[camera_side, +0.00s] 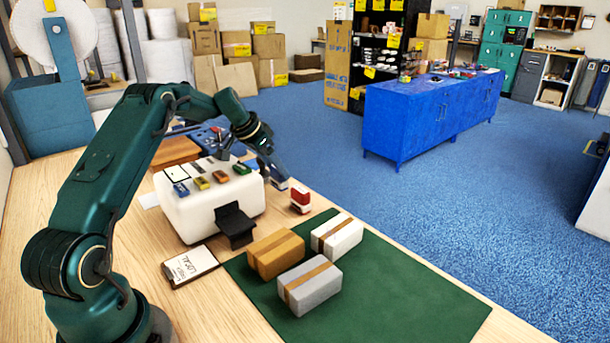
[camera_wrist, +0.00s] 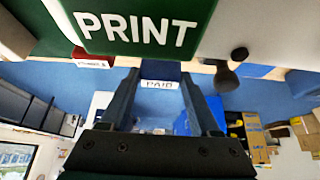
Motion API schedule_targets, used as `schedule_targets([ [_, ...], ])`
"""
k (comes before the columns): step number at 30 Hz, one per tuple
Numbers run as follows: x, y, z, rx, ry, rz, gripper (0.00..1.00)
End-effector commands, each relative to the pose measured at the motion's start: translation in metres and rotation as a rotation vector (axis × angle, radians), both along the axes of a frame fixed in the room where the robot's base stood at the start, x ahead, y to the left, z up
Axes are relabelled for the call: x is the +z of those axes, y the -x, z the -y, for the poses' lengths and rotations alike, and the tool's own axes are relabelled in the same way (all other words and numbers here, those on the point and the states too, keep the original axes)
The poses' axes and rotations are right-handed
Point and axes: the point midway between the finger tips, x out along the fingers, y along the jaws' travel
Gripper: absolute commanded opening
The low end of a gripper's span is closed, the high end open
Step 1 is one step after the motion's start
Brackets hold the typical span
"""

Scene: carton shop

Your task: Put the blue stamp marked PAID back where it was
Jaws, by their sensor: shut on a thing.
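My gripper (camera_side: 272,173) is shut on the blue stamp (camera_side: 280,184), beside the right end of the white machine. In the wrist view the blue stamp (camera_wrist: 160,71) sits between the two fingers, with its white label reading PAID facing the camera. The stamp's underside and whether it touches anything below cannot be told. A red and white stamp (camera_side: 300,199) stands upright on the wooden bench, just right of the held stamp. The red stamp also shows in the wrist view (camera_wrist: 92,60), left of the fingers.
The white machine (camera_side: 205,212) carries several small coloured items on top. Three cartons, tan (camera_side: 275,254), white (camera_side: 337,236) and grey (camera_side: 309,287), stand on or by the green mat (camera_side: 400,300). A clipboard (camera_side: 190,266) lies left.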

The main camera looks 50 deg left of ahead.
Motion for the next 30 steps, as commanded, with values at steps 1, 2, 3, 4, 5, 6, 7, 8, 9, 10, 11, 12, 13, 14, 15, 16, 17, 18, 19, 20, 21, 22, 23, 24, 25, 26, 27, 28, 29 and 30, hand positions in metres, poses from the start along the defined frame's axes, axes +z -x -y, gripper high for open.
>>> schedule_targets([
  [1, -0.009, 0.000, 0.001, 0.000, 0.004, -0.002, 0.27],
  [2, -0.012, 0.000, 0.001, -0.001, 0.003, -0.002, 0.27],
  [3, -0.016, 0.000, 0.001, 0.001, 0.003, -0.001, 0.27],
  [4, -0.018, 0.000, 0.001, 0.001, 0.003, -0.001, 0.27],
  [5, -0.020, 0.000, 0.000, 0.000, 0.001, -0.001, 0.27],
  [6, -0.020, 0.000, 0.000, 0.000, 0.000, 0.000, 0.27],
  [7, -0.020, 0.000, 0.000, 0.001, -0.001, 0.001, 0.27],
  [8, -0.020, 0.000, 0.000, 0.001, -0.001, 0.001, 0.27],
  [9, -0.020, 0.000, 0.000, 0.000, -0.001, 0.001, 0.27],
  [10, -0.020, 0.000, 0.000, 0.000, -0.001, 0.001, 0.27],
  [11, -0.020, 0.000, 0.000, 0.001, -0.001, 0.001, 0.27],
  [12, -0.020, 0.000, 0.000, 0.001, -0.001, 0.001, 0.27],
  [13, -0.020, 0.000, 0.000, 0.001, -0.001, 0.001, 0.27],
  [14, -0.021, 0.000, 0.000, 0.000, 0.000, 0.001, 0.27],
  [15, -0.022, 0.000, 0.000, 0.000, 0.000, 0.001, 0.27],
  [16, -0.023, 0.000, 0.000, 0.000, 0.000, 0.001, 0.27],
  [17, -0.023, 0.000, 0.000, 0.000, 0.000, 0.000, 0.67],
  [18, -0.023, 0.000, 0.000, 0.000, 0.000, 0.001, 0.82],
  [19, -0.023, 0.000, 0.000, 0.001, -0.001, 0.001, 0.93],
  [20, -0.023, 0.000, 0.000, 0.000, 0.000, 0.001, 0.93],
  [21, -0.023, 0.000, 0.000, 0.000, 0.000, 0.001, 0.93],
  [22, -0.023, 0.000, 0.000, 0.000, 0.000, 0.001, 0.93],
  [23, -0.023, 0.000, 0.000, 0.000, 0.000, 0.001, 0.93],
  [24, -0.022, 0.000, 0.000, 0.000, 0.000, 0.001, 0.93],
  [25, -0.022, 0.000, 0.000, 0.000, 0.000, 0.001, 0.93],
  [26, -0.022, 0.000, 0.000, 0.000, 0.000, 0.001, 0.93],
  [27, -0.022, 0.000, 0.000, 0.000, 0.000, 0.001, 0.93],
  [28, -0.022, 0.000, 0.000, 0.000, 0.000, 0.001, 0.93],
  [29, -0.021, 0.000, 0.000, 0.001, -0.001, 0.001, 0.93],
  [30, -0.020, 0.000, 0.000, 0.000, -0.001, 0.002, 0.93],
])
